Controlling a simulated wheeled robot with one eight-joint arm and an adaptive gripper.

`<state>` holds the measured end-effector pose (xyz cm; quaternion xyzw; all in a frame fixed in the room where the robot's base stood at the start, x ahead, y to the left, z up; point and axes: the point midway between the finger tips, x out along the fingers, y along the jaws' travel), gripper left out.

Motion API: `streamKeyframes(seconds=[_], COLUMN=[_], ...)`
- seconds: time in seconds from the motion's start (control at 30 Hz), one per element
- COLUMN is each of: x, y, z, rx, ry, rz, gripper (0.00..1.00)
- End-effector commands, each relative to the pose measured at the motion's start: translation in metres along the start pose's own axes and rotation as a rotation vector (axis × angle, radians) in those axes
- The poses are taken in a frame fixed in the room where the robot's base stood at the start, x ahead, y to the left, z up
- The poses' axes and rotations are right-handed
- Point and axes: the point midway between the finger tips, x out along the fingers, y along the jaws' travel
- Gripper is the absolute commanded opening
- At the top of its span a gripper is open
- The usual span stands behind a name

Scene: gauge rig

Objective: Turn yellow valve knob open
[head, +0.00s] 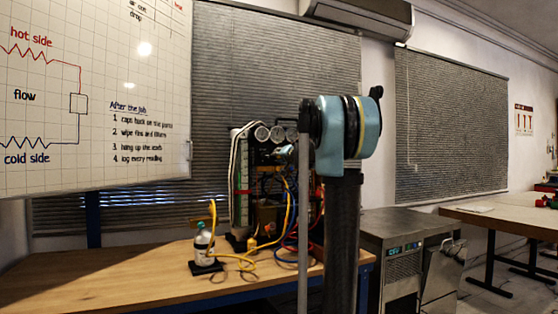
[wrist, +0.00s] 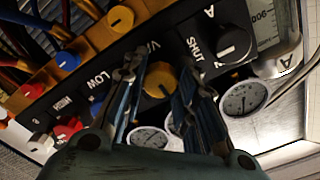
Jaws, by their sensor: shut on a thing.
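The yellow valve knob (wrist: 160,80) is on the black panel of the gauge rig, beside lettering that starts with "V". In the wrist view my gripper (wrist: 157,76) has one finger on each side of the knob and is shut on it. The knob's lower side and part of the lettering are hidden by the fingers. In the head view the gauge rig (head: 262,134) stands on the bench behind my arm, and the knob cannot be made out.
A black knob (wrist: 233,43) marked SHUT is right of the yellow one. A blue knob (wrist: 97,108), a red knob (wrist: 68,128) and another yellow knob (wrist: 121,19) are left. Hoses cross the upper left. A bottle (head: 202,241) stands on the wooden bench (head: 130,275).

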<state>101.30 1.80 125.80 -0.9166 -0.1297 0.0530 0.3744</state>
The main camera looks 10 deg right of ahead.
Motion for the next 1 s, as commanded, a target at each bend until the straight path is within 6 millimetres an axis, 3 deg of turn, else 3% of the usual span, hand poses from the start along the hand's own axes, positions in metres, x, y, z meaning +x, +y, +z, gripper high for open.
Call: streamKeyframes(seconds=[0.4, 0.43, 0.5, 1.0], x=[-0.0003, -0.0003, -0.0003, -0.0094], y=[0.0014, 0.0014, 0.0012, 0.0002], z=[0.0017, 0.0017, 0.0015, 0.0004], rx=[-0.009, -0.009, -0.008, -0.006], ry=[-0.001, -0.001, -0.001, 0.0], rz=[0.001, 0.001, 0.001, 0.0], gripper=[0.03, 0.31, 0.47, 0.48])
